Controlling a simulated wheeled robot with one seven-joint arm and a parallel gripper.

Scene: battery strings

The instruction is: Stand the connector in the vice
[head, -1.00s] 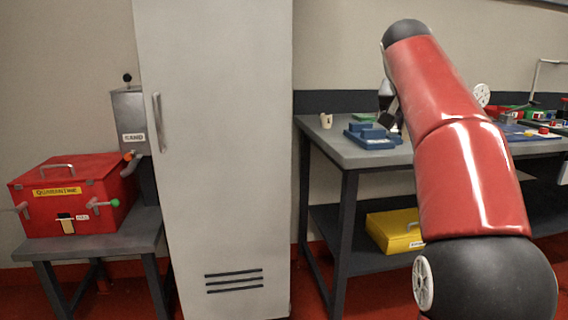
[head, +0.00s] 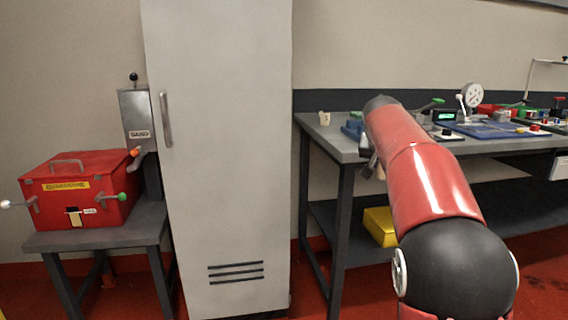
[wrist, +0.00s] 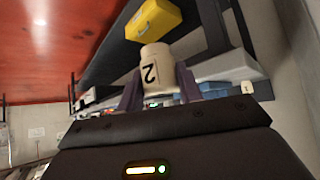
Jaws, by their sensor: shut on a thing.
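In the wrist view my gripper (wrist: 160,92) is shut on a cream cylindrical piece marked "2" (wrist: 154,70), which I take to be the connector. The two dark fingers press on its sides. In the head view my gripper (head: 369,165) is small and partly hidden by my red arm, in front of the bench's front edge. The held piece is barely visible there. A blue block-like fixture (head: 352,129), likely the vice, sits on the bench's left end, partly covered by my arm. The held piece is apart from it.
A small cream piece (head: 324,118) stands at the bench's left corner. A yellow case (head: 380,226) is on the lower shelf.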

